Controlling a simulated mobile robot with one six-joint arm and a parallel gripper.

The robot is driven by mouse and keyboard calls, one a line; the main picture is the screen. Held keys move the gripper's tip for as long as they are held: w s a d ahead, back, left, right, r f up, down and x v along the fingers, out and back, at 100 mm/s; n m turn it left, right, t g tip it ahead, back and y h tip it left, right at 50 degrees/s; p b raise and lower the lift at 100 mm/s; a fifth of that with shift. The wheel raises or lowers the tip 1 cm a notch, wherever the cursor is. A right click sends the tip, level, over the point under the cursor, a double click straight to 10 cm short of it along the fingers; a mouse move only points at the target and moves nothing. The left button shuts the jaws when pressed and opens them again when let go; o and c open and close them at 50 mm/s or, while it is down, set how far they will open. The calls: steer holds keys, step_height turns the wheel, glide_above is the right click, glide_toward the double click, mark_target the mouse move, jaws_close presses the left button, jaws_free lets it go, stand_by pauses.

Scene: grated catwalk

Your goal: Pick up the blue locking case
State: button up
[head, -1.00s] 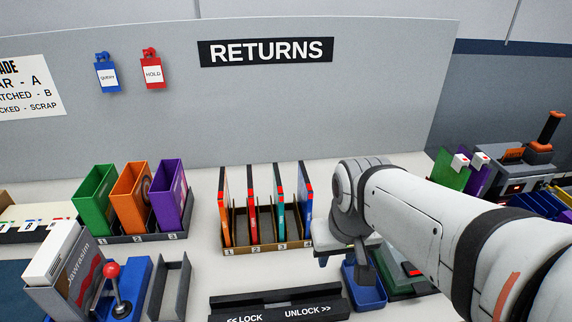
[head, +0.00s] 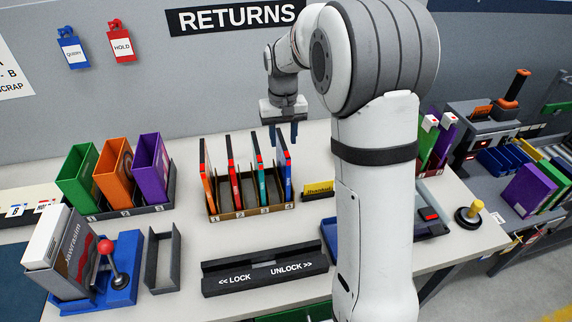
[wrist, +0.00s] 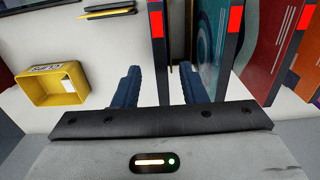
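The blue locking case (head: 286,170) stands upright at the right end of the numbered rack (head: 240,213). It has a red tab on its edge. My gripper (head: 285,143) is open and points down at the top of this case. In the wrist view the narrow edge of the blue case (wrist: 158,55) lies between the two spread blue fingers of my gripper (wrist: 160,88), with a gap visible on each side. I cannot tell how far down the fingers reach beside it. The teal case (wrist: 209,40) stands close by, near the finger on the right in that view.
Red (head: 233,168) and orange (head: 208,180) cases share the rack. A yellow holder (head: 319,188) stands just right of it. The lock/unlock block (head: 265,273) lies in front. Green, orange and purple bins (head: 150,168) stand to the left. The bench between has free room.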

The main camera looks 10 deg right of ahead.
mark_target(283, 154)
step_height(283, 154, down, 6)
steer(key=shift+a+f+p, duration=0.1)
steer(key=shift+f+p, duration=0.05)
steer(key=shift+p, duration=0.5)
steer(key=shift+c, duration=0.2)
jaws_close()
